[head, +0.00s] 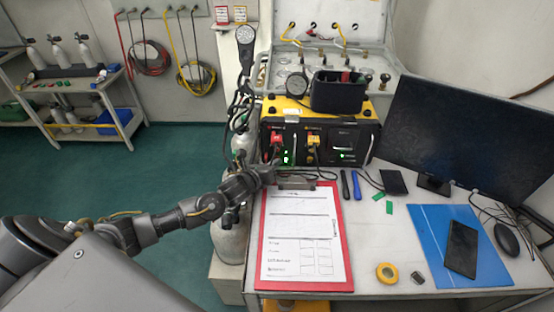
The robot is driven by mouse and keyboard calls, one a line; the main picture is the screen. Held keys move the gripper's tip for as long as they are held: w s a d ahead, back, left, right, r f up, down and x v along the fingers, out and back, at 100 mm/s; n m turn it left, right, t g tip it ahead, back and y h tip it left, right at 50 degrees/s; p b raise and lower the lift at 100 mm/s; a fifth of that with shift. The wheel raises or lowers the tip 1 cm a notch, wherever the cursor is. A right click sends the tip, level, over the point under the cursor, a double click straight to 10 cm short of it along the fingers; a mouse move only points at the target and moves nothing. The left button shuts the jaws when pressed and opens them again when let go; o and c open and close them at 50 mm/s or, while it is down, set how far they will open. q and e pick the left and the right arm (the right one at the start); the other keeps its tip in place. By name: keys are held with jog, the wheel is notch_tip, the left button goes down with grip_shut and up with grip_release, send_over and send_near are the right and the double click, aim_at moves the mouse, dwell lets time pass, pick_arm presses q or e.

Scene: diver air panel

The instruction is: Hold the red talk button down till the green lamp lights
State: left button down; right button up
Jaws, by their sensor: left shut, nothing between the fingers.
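The yellow-and-black air panel box (318,143) stands at the back of the table. A red part (277,139) is on the left of its front face; I cannot tell whether it is the talk button or a plug. Green lights glow on the front, one at left (287,157) and one at right (346,155); I cannot tell which is the task's lamp. My left gripper (268,170) is shut and empty, just in front of the box's lower left, below the red part. Contact with the box cannot be made out. My right gripper is out of view.
A red clipboard (264,255) with a white form lies in front of the box. A monitor (463,130), a blue folder (485,275) and a yellow tape roll (386,272) are to the right. Gas cylinders (232,240) stand at the table's left edge.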

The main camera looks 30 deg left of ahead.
aim_at(274, 186)
pick_arm(q)
jog(key=shift+s, duration=0.15)
jog(key=shift+s+d+p, duration=0.3)
jog(key=shift+s+d, duration=0.05)
jog(key=shift+s, duration=0.25)
jog(key=shift+s+d+p, duration=0.35)
jog(key=shift+s, duration=0.4)
jog(key=shift+s+d+p, duration=0.4)
jog(key=shift+s, duration=0.35)
jog(key=shift+s+d+p, duration=0.35)
jog(key=shift+s, duration=0.4)
